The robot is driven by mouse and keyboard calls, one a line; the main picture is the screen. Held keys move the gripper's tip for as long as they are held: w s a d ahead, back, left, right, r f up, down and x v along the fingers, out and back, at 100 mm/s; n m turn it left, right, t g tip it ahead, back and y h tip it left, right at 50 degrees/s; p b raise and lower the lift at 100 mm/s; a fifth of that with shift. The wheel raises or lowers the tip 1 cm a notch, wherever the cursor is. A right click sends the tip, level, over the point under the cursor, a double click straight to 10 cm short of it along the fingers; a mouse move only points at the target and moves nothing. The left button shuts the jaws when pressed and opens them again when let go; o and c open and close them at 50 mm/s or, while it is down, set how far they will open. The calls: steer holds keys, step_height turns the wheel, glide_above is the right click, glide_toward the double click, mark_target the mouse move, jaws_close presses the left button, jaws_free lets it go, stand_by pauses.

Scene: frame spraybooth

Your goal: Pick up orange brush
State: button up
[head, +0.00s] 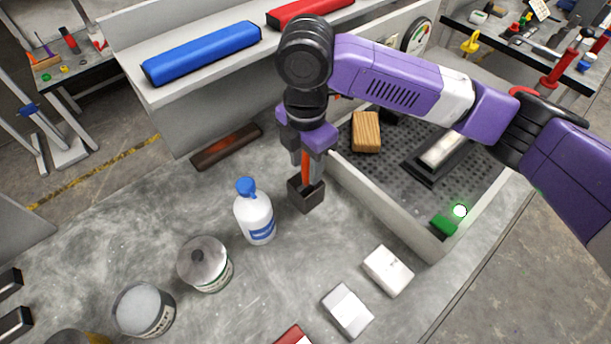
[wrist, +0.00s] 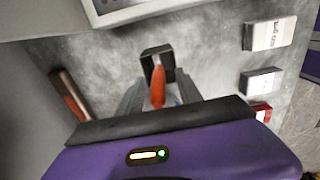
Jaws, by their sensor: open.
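The orange brush (head: 305,171) stands upright with its lower end in a small dark square holder (head: 306,198) on the grey bench. Its bristles are not visible. My gripper (head: 306,163) is above the holder, pointing down, with its fingers apart on either side of the orange handle. In the wrist view the handle (wrist: 158,86) lies between the two fingers (wrist: 159,92), with the holder (wrist: 157,51) just beyond. I cannot tell whether either finger touches the handle.
A white bottle with a blue cap (head: 255,219) stands left of the holder, with cans (head: 205,264) further left. A perforated tray (head: 395,218) with a wooden block (head: 366,132) is at right. White boxes (head: 388,270) lie in front. A raised shelf (head: 180,93) is behind.

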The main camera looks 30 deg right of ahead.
steer(key=shift+f, duration=0.25)
jaws_close()
steer(key=shift+r, duration=0.1)
